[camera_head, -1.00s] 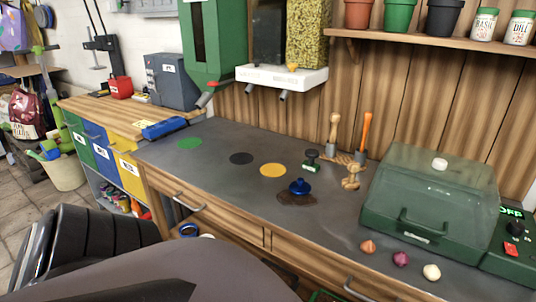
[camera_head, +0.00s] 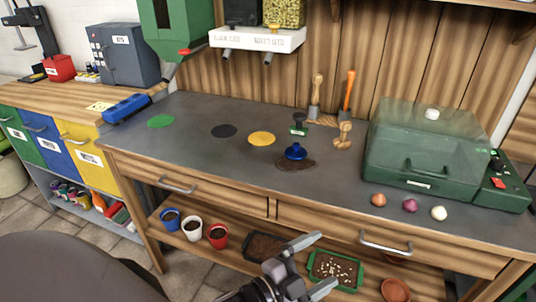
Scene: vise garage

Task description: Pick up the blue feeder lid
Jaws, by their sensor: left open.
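The blue feeder lid (camera_head: 296,152) is a small round dome with a knob on top. It sits upright on a dark brown patch (camera_head: 297,165) on the grey workbench top, and nothing touches it. My left gripper (camera_head: 328,260) is at the bottom of the view, in front of the bench and lower in the picture than the lid. Its two fingers are spread apart, with nothing seen between them. My right gripper is not in view.
Behind the lid are a dark green stamp-like tool (camera_head: 299,125) and a wooden piece (camera_head: 343,134). A green clear-lidded box (camera_head: 420,150) stands to the right, with small bulbs (camera_head: 409,205) before it. The lower shelf holds pots and a seed tray (camera_head: 335,268).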

